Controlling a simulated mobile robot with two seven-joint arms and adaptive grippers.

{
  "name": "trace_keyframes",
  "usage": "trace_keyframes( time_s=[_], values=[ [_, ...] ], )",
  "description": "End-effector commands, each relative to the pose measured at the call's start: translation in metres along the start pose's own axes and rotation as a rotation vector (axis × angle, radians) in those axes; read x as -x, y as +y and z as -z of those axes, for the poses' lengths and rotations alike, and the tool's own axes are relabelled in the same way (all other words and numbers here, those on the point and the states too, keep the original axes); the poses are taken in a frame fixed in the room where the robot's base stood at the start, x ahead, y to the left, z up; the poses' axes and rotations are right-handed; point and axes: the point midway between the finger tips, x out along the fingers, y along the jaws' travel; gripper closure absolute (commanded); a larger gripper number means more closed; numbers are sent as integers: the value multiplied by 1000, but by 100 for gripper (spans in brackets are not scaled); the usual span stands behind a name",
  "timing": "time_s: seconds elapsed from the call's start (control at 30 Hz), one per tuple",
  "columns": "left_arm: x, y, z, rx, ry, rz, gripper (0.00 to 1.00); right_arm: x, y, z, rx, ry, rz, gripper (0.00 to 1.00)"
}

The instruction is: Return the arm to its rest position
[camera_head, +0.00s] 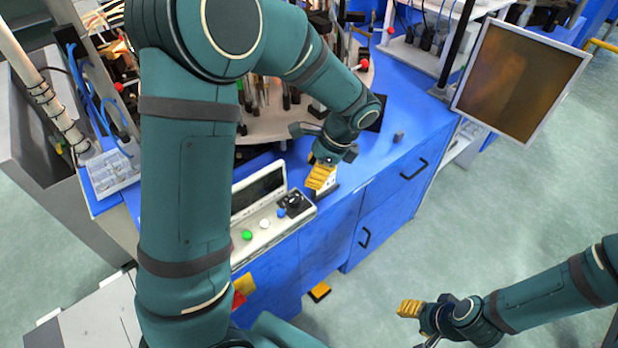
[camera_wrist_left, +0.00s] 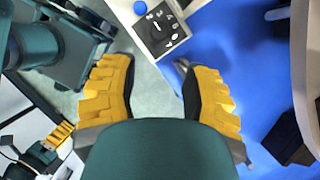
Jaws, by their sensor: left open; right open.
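My left gripper (camera_head: 320,177) hangs over the front edge of the blue bench, just right of the control panel. In the left wrist view my left gripper (camera_wrist_left: 158,95) shows its two yellow ridged fingers apart with nothing between them. My right gripper (camera_head: 411,312) is at the lower right over the green floor, clear of the bench. Its fingers overlap in the head view, and nothing shows in them. My left arm (camera_head: 185,200) reaches up and over the bench, hiding part of the machine behind it.
The control panel (camera_head: 262,222) has green, white and blue buttons and a black dial (camera_wrist_left: 155,28) close to the left gripper. The blue bench (camera_head: 405,125) carries a round machine table (camera_head: 275,128) with burners. A framed screen (camera_head: 520,80) stands at the right. Floor (camera_head: 400,255) in front is open.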

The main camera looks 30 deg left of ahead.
Motion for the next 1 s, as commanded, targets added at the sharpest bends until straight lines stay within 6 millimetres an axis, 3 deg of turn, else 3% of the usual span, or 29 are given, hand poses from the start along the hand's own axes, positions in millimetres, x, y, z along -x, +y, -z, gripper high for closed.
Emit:
trace_keyframes(
  time_s=[0.6,0.77,1.0],
  values=[
    [-4,3,5,8,17,-9,53,0,0,0,0,0,0,53],
    [-43,26,40,93,145,-73,53,0,0,0,0,0,0,53],
    [-111,91,113,447,434,-265,53,0,0,0,0,0,0,53]
  ],
)
